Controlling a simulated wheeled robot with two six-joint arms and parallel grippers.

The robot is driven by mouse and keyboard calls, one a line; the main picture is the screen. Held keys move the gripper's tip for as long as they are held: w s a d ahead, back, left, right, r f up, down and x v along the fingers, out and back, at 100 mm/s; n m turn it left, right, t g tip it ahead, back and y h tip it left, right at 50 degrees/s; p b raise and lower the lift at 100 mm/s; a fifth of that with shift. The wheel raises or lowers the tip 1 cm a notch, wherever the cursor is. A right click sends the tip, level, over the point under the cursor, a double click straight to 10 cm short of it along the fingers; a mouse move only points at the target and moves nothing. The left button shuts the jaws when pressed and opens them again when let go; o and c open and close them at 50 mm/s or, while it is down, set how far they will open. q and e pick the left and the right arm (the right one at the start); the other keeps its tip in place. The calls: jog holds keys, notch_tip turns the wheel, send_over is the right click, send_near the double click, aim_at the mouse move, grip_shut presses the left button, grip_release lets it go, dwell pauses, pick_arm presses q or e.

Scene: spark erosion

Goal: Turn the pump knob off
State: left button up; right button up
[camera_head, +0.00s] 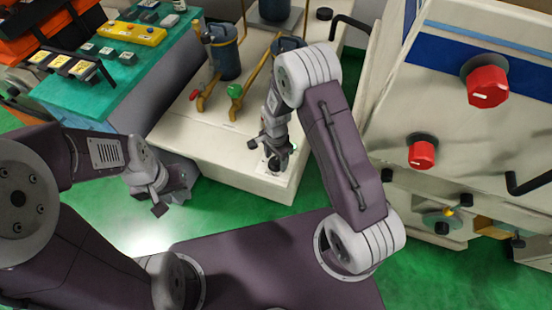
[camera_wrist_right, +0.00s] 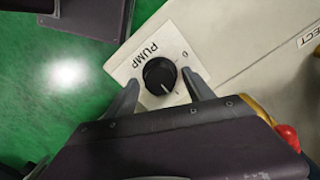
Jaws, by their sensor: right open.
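The pump knob (camera_wrist_right: 160,76) is round and black, on a white plate (camera_wrist_right: 138,58) marked PUMP. A white line on the knob points to the lower right in the right wrist view, toward a small mark; a "0" mark sits at the upper right. My right gripper (camera_wrist_right: 165,90) is open, one finger on each side of the knob and apart from it in the picture. In the head view my right gripper (camera_head: 271,146) is above the front corner of the cream machine top, partly hiding the knob. My left gripper (camera_head: 170,196) hangs over the green floor, away from the knob; its jaw gap is unclear.
The cream machine top (camera_head: 215,140) carries a blue cylinder (camera_head: 225,58), brass pipes and red and green valve handles (camera_head: 235,90). A cabinet with red knobs (camera_head: 487,85) stands to the right. A teal bench (camera_head: 110,75) is at the upper left.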

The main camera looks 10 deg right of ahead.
grip_shut()
jog(key=shift+n, duration=0.3)
jog(key=n+p, duration=0.1)
jog(key=n, duration=0.2)
jog(key=shift+r+n, duration=0.1)
jog(key=shift+n, duration=0.3)
jog(key=n+p, duration=0.1)
jog(key=n, duration=0.3)
jog(key=n+p, duration=0.1)
jog(key=n, duration=0.4)
jog(key=shift+w, duration=0.1)
jog(key=shift+a+n, duration=0.1)
jog(key=shift+n, duration=2.1)
